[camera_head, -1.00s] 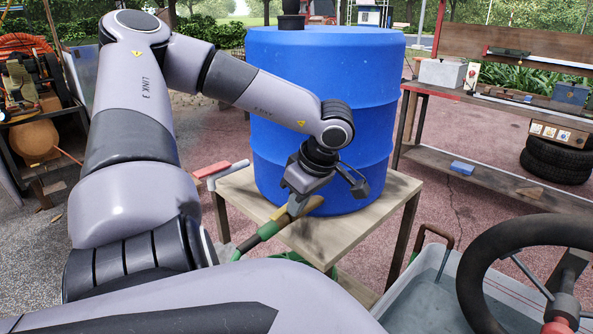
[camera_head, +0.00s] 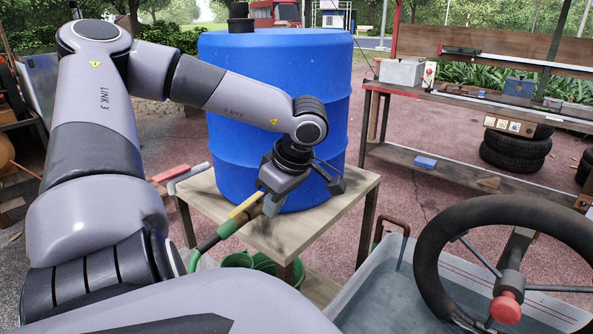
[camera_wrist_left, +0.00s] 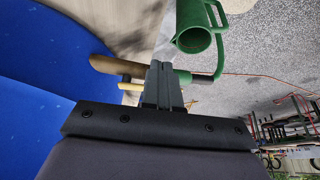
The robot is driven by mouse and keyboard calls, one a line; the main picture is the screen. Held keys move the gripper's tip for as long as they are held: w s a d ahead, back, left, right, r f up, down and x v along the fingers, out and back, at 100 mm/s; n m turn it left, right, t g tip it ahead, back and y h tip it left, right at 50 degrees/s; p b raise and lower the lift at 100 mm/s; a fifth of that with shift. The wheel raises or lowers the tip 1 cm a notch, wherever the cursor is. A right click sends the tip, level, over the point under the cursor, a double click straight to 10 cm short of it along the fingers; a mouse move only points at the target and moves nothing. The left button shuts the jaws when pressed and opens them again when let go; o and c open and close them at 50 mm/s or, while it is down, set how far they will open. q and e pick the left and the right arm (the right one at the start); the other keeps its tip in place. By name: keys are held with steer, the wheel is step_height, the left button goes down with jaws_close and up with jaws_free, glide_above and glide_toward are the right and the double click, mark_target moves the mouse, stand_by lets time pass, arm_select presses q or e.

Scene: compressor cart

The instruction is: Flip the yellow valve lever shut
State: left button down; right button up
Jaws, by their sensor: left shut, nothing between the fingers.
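The yellow valve lever (camera_head: 246,205) lies over the near-left part of the wooden table, roughly in line with the green hose end (camera_head: 229,229). My left gripper (camera_head: 272,208) is shut and empty, just right of the lever in the head view. In the left wrist view the shut fingers (camera_wrist_left: 162,76) cross in front of the valve. A bit of the yellow lever (camera_wrist_left: 130,87) and a brass-coloured pipe (camera_wrist_left: 108,66) show left of them, and the green hose end (camera_wrist_left: 183,77) right. The fingers hide the valve body; contact is unclear. My right gripper is out of view.
A large blue barrel (camera_head: 275,110) stands on the wooden table (camera_head: 325,208) close behind my left gripper. A red-handled tool (camera_head: 180,175) lies at the table's left edge. A green watering can (camera_wrist_left: 195,38) is below. A grey tub (camera_head: 365,297) and steering wheel (camera_head: 428,245) are at right.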

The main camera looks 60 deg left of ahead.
arm_select(q)
steer(key=v, duration=0.9)
steer(key=shift+a, duration=0.15)
